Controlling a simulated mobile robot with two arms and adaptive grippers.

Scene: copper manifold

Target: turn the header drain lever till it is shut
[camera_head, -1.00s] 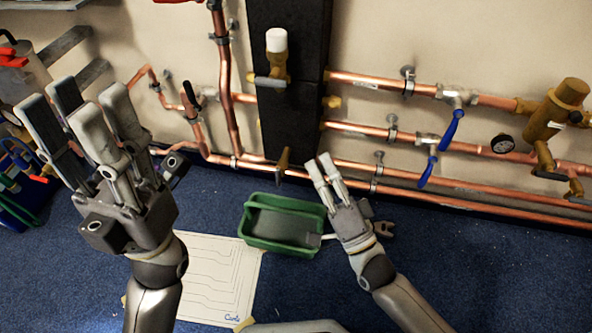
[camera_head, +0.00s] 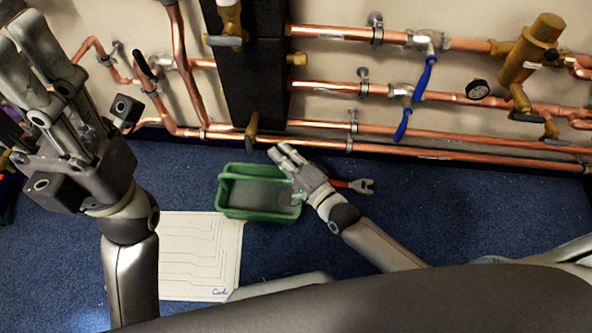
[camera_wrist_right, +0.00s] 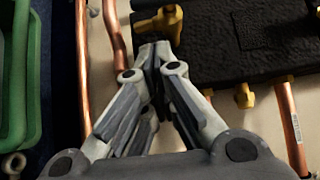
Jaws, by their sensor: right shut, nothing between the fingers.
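The black header (camera_head: 255,75) stands against the wall. At its lower end is a brass drain fitting (camera_head: 252,128), which appears to carry the drain lever. How far the lever is turned cannot be told. The fitting also shows at the top of the right wrist view (camera_wrist_right: 160,20), just beyond my fingertips. My right gripper (camera_head: 282,152) is shut and empty, below and right of the fitting in the head view; contact cannot be made out. Its fingers meet in the wrist view (camera_wrist_right: 157,58). My left gripper (camera_head: 45,75) is open and empty at the far left, away from the header.
Copper pipes (camera_head: 450,155) run along the wall close to my right fingers. Two blue-handled valves (camera_head: 427,78) are on the right, near a gauge (camera_head: 477,89). A green tray (camera_head: 232,205), a wrench (camera_head: 362,186) and a paper drawing (camera_head: 190,275) lie on the blue floor.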

